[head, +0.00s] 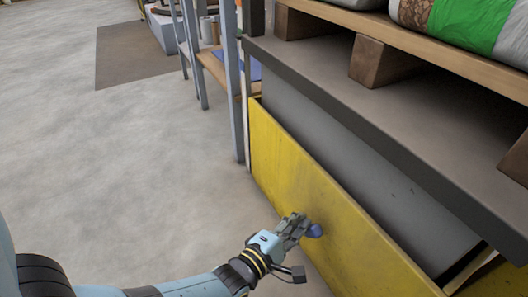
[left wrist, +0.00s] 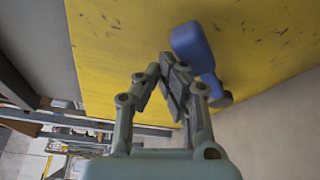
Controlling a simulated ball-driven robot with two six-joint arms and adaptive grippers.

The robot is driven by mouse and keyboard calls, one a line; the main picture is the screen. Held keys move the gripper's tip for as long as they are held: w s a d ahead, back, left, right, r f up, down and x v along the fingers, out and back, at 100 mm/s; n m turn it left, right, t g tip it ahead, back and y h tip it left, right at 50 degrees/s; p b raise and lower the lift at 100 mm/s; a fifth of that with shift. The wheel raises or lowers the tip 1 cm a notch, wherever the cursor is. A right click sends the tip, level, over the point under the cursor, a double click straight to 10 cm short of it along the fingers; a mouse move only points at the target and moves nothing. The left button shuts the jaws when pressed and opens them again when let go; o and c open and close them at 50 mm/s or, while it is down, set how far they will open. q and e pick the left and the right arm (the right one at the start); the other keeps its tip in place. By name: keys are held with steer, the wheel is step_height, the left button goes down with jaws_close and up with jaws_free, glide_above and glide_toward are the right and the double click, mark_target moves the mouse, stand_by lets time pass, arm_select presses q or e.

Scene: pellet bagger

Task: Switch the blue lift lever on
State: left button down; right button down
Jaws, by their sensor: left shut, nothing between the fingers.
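The blue lift lever (head: 315,230) sticks out from the yellow panel (head: 300,185) on the side of the lift. In the left wrist view the lever (left wrist: 192,45) is a blue handle with a rounded end, joined to a dark round pivot (left wrist: 222,99). My left gripper (head: 301,222) is at the panel, right beside the lever. In the left wrist view its fingers (left wrist: 172,80) are shut with nothing between them, and they overlap the lever's edge; I cannot tell whether they touch it. My right gripper is not in view.
Above the panel is a dark platform (head: 350,95) with a wooden pallet (head: 400,38) carrying filled bags (head: 470,22). A grey-legged rack (head: 238,90) stands beyond the panel's far end. The concrete floor (head: 120,150) at left is clear.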

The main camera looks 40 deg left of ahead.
arm_select(q)
steer(key=shift+s+d+f, duration=0.2)
steer(key=shift+d+f, duration=0.05)
steer(key=shift+d, duration=0.1)
step_height(320, 180, up, 10)
steer(key=shift+w+a+r, duration=0.15)
steer(key=shift+a+r, duration=0.05)
steer(key=shift+a, duration=0.1)
stand_by(0.6)
